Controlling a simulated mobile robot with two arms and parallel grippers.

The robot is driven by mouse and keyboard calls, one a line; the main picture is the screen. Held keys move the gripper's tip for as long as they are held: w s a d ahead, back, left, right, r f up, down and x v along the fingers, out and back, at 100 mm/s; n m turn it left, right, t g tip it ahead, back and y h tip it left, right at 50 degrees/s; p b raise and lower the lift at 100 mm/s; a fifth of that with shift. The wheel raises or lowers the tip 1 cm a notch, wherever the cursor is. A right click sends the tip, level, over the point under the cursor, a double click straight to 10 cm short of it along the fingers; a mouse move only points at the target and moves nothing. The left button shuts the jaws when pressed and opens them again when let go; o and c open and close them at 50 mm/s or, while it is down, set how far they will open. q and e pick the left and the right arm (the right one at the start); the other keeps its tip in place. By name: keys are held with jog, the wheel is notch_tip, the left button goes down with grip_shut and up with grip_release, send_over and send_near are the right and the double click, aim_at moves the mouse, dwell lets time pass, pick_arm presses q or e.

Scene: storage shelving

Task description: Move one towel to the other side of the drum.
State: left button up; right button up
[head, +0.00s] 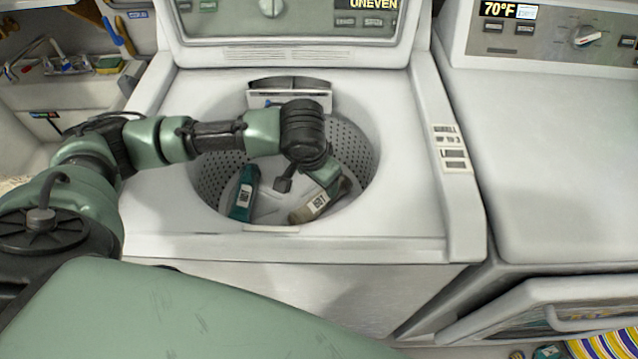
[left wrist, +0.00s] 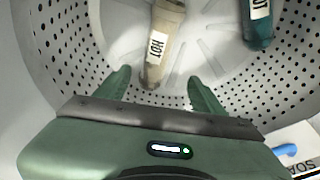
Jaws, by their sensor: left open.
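The open washer drum (head: 360,150) is a perforated bowl with a pale finned floor. A beige rolled towel (head: 312,208) with a white label lies low in the drum, front right of centre. A teal rolled towel (head: 243,192) with a white label lies apart from it on the left. My left gripper (head: 325,178) reaches down into the drum over the beige towel. In the left wrist view its two green fingers (left wrist: 158,82) are apart, with the near end of the beige towel (left wrist: 165,35) between them in the picture; contact cannot be told. The teal towel (left wrist: 258,25) is off to the right there.
The washer's panel (head: 330,22) reads "UNEVEN". A second machine (head: 560,140) reading 70°F stands close on the right, its lower front door (head: 570,308) apparently open. A sink with tools (head: 60,65) is at the left.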

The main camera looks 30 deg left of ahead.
pick_arm(q)
jog(key=shift+v, duration=2)
